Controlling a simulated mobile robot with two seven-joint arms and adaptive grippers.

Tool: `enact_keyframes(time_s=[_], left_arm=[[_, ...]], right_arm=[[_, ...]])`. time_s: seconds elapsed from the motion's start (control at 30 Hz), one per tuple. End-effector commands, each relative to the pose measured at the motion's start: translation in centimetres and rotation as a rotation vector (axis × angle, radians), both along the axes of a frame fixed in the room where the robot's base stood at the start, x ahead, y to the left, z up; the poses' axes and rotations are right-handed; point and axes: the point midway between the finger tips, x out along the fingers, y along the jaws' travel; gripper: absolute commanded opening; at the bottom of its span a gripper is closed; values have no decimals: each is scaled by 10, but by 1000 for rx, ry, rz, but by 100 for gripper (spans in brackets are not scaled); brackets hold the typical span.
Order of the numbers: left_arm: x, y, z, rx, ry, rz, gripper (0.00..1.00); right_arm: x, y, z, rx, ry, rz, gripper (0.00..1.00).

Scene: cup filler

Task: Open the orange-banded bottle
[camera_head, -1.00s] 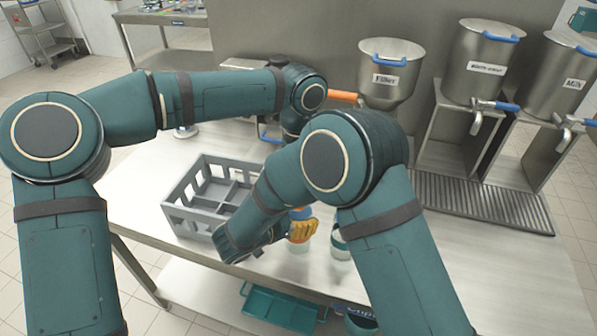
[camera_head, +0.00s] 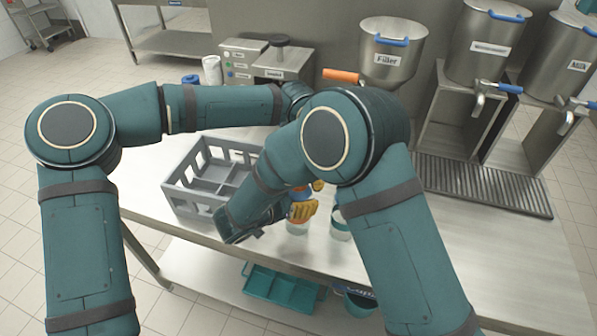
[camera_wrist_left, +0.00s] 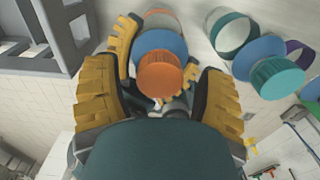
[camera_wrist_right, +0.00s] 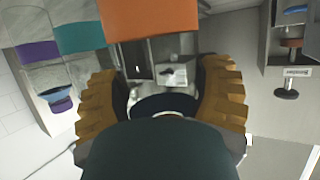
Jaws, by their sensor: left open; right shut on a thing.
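The orange-banded bottle (camera_head: 297,229) stands upright on the table, mostly covered by my grippers in the head view. In the left wrist view it shows from above, with an orange cap (camera_wrist_left: 160,76), a blue shoulder and an orange band (camera_wrist_left: 163,17). My right gripper (camera_head: 303,208) is shut on the bottle from the side. The orange band fills the top of the right wrist view (camera_wrist_right: 150,18). My left gripper (camera_wrist_left: 160,88) is open above the bottle, its fingers on either side of the cap. In the head view it is mostly hidden behind my right arm.
A teal-banded bottle (camera_head: 340,231) stands close to the right; it and a purple-banded one (camera_wrist_right: 40,50) show in the right wrist view. A grey crate (camera_head: 190,207) stands to the left. Filler (camera_head: 392,60) and steel dispensers stand behind. The table's front right is clear.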

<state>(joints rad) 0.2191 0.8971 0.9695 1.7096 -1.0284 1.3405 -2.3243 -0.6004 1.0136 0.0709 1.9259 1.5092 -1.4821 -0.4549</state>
Motion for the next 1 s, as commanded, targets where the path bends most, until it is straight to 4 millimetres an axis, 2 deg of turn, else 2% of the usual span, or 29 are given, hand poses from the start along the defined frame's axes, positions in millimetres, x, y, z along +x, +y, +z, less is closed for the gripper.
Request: enact_keyframes(time_s=[0.17, 0.27, 0.3, 0.37, 0.4, 0.63, 0.83, 1.0], left_arm=[[0, 0, 0, 0, 0, 0, 71], [0, 0, 0, 0, 0, 0, 41], [0, 0, 0, 0, 0, 0, 27], [0, 0, 0, 0, 0, 0, 6], [0, 0, 0, 0, 0, 0, 0], [0, 0, 0, 1, 0, 21, 0], [0, 0, 0, 3, -2, 228, 0], [0, 0, 0, 1, -1, 293, 0]], right_arm=[[0, 0, 0, 0, 0, 0, 0], [0, 0, 0, 0, 0, 0, 0], [0, 0, 0, 0, 0, 0, 0], [0, 0, 0, 0, 0, 0, 0], [0, 0, 0, 0, 0, 0, 0], [0, 0, 0, -1, 1, 0, 0], [0, 0, 0, -1, 1, 0, 0], [0, 0, 0, 0, 0, 1, 0]])
